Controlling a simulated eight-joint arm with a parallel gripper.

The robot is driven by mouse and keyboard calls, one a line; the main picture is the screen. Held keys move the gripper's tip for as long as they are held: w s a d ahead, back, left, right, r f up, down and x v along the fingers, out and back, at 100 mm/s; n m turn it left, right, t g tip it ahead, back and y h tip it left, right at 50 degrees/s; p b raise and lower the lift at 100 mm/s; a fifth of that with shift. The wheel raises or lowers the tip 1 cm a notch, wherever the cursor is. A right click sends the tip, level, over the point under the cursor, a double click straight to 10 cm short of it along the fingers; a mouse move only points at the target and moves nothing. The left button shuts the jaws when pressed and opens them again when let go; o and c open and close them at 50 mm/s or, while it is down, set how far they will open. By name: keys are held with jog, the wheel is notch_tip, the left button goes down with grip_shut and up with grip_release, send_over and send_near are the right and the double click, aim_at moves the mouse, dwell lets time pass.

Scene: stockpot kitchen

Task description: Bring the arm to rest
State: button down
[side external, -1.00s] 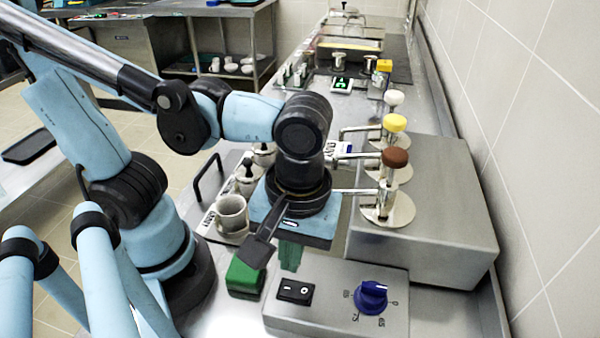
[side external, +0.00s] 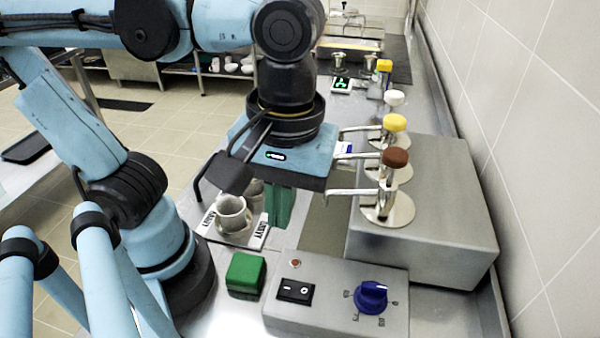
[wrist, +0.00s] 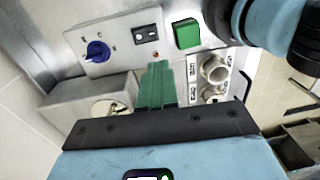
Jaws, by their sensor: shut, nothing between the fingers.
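My gripper (side external: 279,207) hangs above the counter with its green fingers pointing down, between the cup tray and the grey control box. In the wrist view its green fingers (wrist: 157,85) are together with nothing between them. The control box (side external: 335,300) has a black rocker switch (side external: 295,291), a small red light (side external: 295,264) and a blue knob (side external: 371,297). The gripper is apart from the box and from the green block (side external: 245,273) beside it.
A tray with cups (side external: 232,214) stands left of the gripper, partly hidden by it. A grey machine with brown (side external: 395,158), yellow (side external: 395,122) and white (side external: 393,98) knobs stands close on the right by the tiled wall.

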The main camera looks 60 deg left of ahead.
jog(key=w+a+f+m+t, duration=0.3)
jog(key=w+a+m+t, duration=0.1)
jog(key=w+a, duration=0.3)
jog(key=w+a+f+m+t, duration=0.2)
jog(key=w+a+m+t, duration=0.2)
jog(key=w+a+m, duration=0.1)
jog(key=w+a, duration=0.1)
jog(key=a, duration=0.1)
jog(key=shift+w+a+f+h, duration=0.35)
jog(key=shift+f+h, duration=0.05)
